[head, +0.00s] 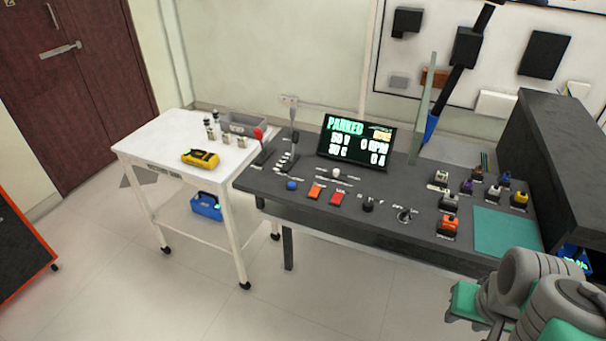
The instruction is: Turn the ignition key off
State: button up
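A dark console (330,225) stands at the middle right with a row of controls along its front edge. A small metallic switch or key (404,215) stands up from a dark round base toward the right of this row, with small white lettering behind it that I cannot read. It looks most like the ignition key, but its exact position is too small to tell. A black knob (368,205) sits left of it. My grey and green arm links show at the lower right, apart from the key. My gripper's fingers are not visible.
A display (356,142) reading "PARKED" stands behind the controls. Orange and red buttons (315,191) and a blue knob (292,185) lie left. Several small coloured plugs and a green mat (505,232) are right. A white cart (160,143) adjoins the console. Floor in front is clear.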

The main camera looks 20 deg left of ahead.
aim_at(407, 212)
jog(key=z, duration=0.05)
jog(key=i, duration=0.9)
jog(key=u, duration=0.65)
